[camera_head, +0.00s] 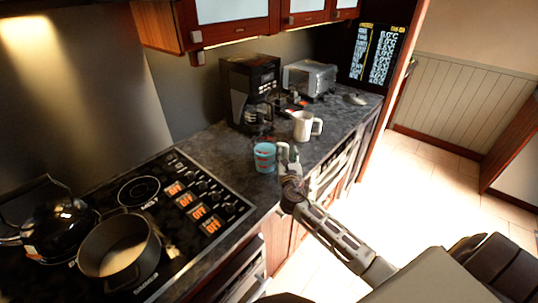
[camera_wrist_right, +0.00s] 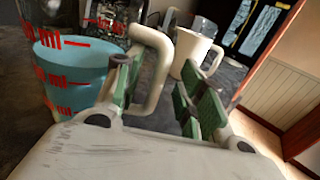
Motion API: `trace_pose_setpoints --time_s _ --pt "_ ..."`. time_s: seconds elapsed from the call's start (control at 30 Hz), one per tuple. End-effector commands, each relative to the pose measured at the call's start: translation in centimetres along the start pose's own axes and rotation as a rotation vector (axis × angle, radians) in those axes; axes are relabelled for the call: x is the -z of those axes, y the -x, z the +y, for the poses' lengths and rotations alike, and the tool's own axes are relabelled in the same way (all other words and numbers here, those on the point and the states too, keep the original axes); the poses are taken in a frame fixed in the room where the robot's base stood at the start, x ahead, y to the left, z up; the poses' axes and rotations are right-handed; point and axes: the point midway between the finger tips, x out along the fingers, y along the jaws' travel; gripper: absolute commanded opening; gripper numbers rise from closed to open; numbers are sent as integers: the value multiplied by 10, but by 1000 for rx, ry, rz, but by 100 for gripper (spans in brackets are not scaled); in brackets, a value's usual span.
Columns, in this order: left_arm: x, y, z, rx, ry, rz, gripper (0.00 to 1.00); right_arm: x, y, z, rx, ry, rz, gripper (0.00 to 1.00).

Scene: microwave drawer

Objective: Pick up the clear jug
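The clear jug (camera_head: 264,158) stands upright on the dark counter beside the stove, with red measuring marks and a blue-green lower part. It also shows in the wrist view (camera_wrist_right: 75,70), at the left, with its pale handle (camera_wrist_right: 152,75) toward my right gripper. My right gripper (camera_wrist_right: 162,92) is open, with green-padded fingers. The handle shows between the two fingers, nearer the left one; I cannot tell whether they touch. In the head view the right gripper (camera_head: 289,165) is just right of the jug, at the handle. My left gripper is not in view.
A white pitcher (camera_head: 303,125) stands behind the jug, near the right gripper. A coffee maker (camera_head: 250,88) and a toaster oven (camera_head: 310,77) stand at the back. The stove (camera_head: 160,205) at the left holds a pot (camera_head: 120,250) and a black kettle (camera_head: 52,222).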

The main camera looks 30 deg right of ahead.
Motion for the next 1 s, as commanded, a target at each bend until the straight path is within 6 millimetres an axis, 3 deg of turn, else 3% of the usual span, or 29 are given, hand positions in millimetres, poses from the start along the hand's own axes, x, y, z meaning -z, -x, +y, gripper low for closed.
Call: trace_pose_setpoints --time_s 0.27,0.77,1.0 --pt "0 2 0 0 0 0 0 0 -19 0 0 0 0 39" --pt "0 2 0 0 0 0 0 0 -20 0 -1 0 0 39" --pt "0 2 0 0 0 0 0 0 -20 0 -1 0 0 11"
